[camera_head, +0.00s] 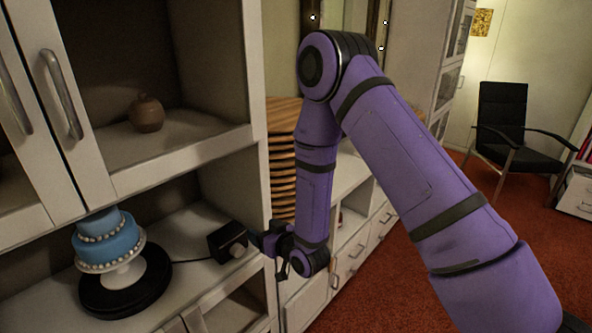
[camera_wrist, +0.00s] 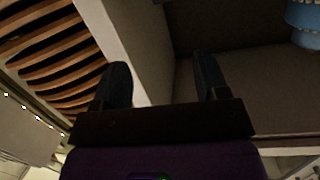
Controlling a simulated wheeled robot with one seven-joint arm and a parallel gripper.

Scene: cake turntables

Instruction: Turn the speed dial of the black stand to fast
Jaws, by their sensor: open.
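The black stand (camera_head: 112,303) is a round turntable on the shelf at lower left in the head view, bearing a white plate with a tiered blue cake (camera_head: 103,240). A cable runs right from it to a small black control box (camera_head: 224,241). A pale round dial (camera_head: 238,250) sits on the box's front; its setting is too small to read. My gripper (camera_head: 274,252) is just right of the box, apart from the dial. The wrist view shows its two fingers (camera_wrist: 163,82) spread with nothing between them. I cannot make out the box or dial there; the blue cake (camera_wrist: 304,22) shows at upper right.
The white cabinet's upright edge (camera_head: 257,130) stands close beside my gripper. Wooden slats (camera_head: 283,150) are right of the upright. Red carpet (camera_head: 390,275) lies open at right, with a black chair (camera_head: 505,125) behind.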

